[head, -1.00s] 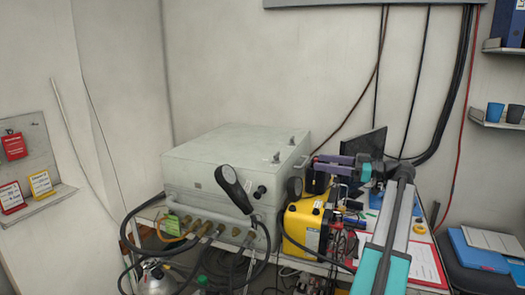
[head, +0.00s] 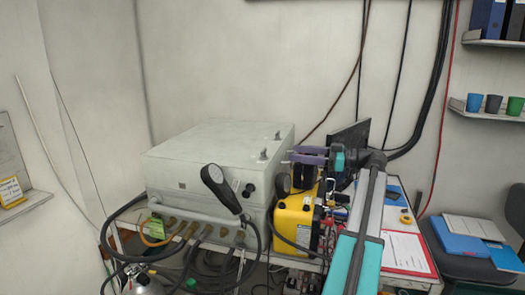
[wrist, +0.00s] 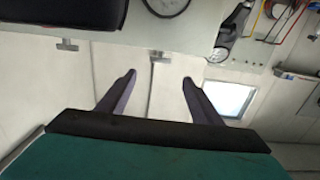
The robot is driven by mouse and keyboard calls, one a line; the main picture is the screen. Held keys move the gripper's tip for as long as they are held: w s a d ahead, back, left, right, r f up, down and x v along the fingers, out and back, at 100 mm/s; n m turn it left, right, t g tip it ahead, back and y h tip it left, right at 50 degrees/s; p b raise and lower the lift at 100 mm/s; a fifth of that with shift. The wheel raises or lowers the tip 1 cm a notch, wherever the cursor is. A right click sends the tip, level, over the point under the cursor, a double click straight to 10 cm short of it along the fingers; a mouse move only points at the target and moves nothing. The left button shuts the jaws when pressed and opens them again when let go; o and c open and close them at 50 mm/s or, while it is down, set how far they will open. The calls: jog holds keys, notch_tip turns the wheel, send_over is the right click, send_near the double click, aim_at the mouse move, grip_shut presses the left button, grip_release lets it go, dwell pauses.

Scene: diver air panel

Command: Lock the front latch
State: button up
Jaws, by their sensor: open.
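The grey case (head: 200,158) stands on the bench with two small latches along the right edge of its lid. The front latch (head: 263,154) is the nearer one; the rear latch (head: 277,136) is behind it. My gripper (head: 296,157) is open and empty, just right of the case and apart from it. In the wrist view, my gripper (wrist: 159,78) has its fingers spread, with what looks like the front latch (wrist: 158,56) ahead between the fingertips. The other latch (wrist: 68,45) is to the left. I cannot tell whether the front latch is locked.
A black handset (head: 218,185) stands at the case's front. A yellow unit (head: 297,217) sits below my gripper, with a dark monitor (head: 348,145) behind. Hoses (head: 262,240) hang at the front. The space above the case is clear.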

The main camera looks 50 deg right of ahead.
aim_at(265, 150)
jog(key=p+x, duration=0.3)
jog(key=x, duration=1)
jog(key=shift+a+p, duration=0.1)
jog(key=shift+p, duration=0.3)
jog(key=c, duration=1.1)
jog(key=shift+o, duration=0.2)
